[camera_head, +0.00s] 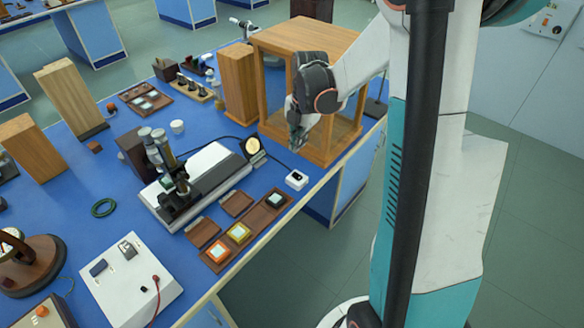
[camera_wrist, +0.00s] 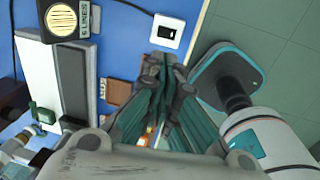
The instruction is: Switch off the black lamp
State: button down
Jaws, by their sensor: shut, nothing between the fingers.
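A small black lamp with a round brass-coloured face (camera_head: 253,150) stands at the far end of the long grey-and-white instrument. In the wrist view the lamp's face (camera_wrist: 62,18) is at the upper left, with lettering beside it. A white switch box (camera_head: 296,180) with a black rocker lies near the bench's right edge. This switch box (camera_wrist: 167,30) also shows at the top middle of the wrist view, just beyond my fingertips. A black cord runs to it. Which way the rocker is set is too small to tell. My gripper (camera_head: 298,143) is shut and empty, above and behind the switch box.
A wooden glass-sided cabinet (camera_head: 304,36) stands right behind my gripper. The long instrument (camera_head: 208,172) and several small brown trays (camera_head: 236,203) lie left of the switch box. The bench edge is close on the right, with open floor beyond.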

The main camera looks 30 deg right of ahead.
aim_at(293, 179)
jog(key=f+b, duration=0.1)
jog(key=f, duration=0.3)
jog(key=w+f+b, duration=0.1)
jog(key=f+b, duration=0.1)
jog(key=f, duration=0.3)
jog(key=f+b, duration=0.2)
jog(key=f, duration=0.3)
jog(key=shift+w+a, duration=0.3)
jog(key=shift+r, duration=0.1)
jog(key=shift+w+f+b, duration=0.15)
jog(key=shift+f+b, duration=0.2)
jog(key=shift+f, duration=0.1)
jog(key=shift+r, duration=0.1)
jog(key=shift+s, duration=0.2)
